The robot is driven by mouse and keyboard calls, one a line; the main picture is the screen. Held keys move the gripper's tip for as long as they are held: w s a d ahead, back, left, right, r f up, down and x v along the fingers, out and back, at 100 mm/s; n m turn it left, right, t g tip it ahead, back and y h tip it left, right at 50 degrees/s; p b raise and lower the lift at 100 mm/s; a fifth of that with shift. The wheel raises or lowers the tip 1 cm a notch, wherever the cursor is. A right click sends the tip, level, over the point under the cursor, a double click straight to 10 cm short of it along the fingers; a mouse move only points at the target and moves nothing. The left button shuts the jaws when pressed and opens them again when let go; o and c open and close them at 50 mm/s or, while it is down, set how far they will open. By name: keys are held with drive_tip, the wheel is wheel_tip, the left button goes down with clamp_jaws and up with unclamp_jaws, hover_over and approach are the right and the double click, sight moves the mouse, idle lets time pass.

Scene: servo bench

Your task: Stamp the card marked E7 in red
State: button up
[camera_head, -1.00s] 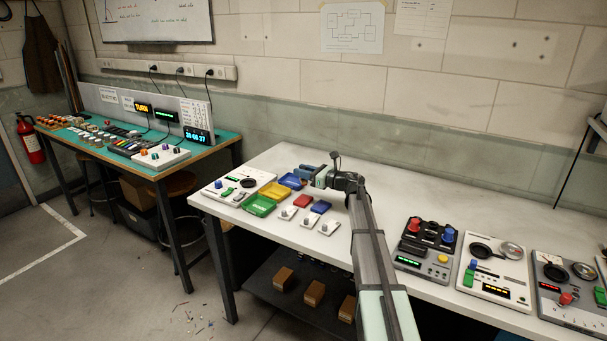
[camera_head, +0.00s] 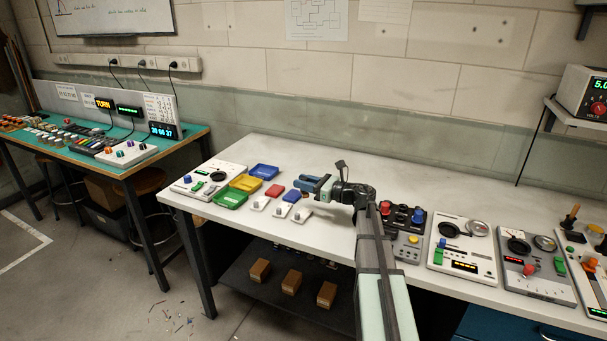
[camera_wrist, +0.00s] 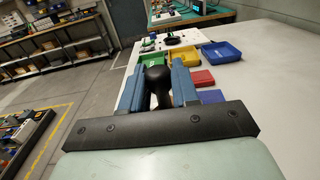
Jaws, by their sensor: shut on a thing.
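My gripper (camera_head: 305,184) is over the right table with its blue jaws pointing left, right of the ink pads. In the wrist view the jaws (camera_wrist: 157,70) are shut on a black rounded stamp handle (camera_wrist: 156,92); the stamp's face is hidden. A red pad (camera_head: 274,190) and a blue pad (camera_head: 292,196) lie flat, and also show in the wrist view as red (camera_wrist: 201,78) and blue (camera_wrist: 211,97). White pieces, seemingly the cards (camera_head: 260,204), (camera_head: 280,210), (camera_head: 300,215), lie in a row in front; their marks are too small to read.
Green (camera_head: 231,199), yellow (camera_head: 245,183) and blue (camera_head: 262,171) trays stand left of the pads, beside a white control panel (camera_head: 209,179). A dark panel with red and blue knobs (camera_head: 404,229) and further panels stand at right. The back of the table is clear.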

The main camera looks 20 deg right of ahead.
sight(304, 198)
drive_tip(key=shift+s+a, duration=0.15)
drive_tip(key=shift+a, duration=0.05)
drive_tip(key=shift+f, duration=3)
drive_tip(key=shift+f, duration=0.5)
drive_tip(key=shift+r, duration=3.5)
drive_tip(key=shift+a, duration=0.1)
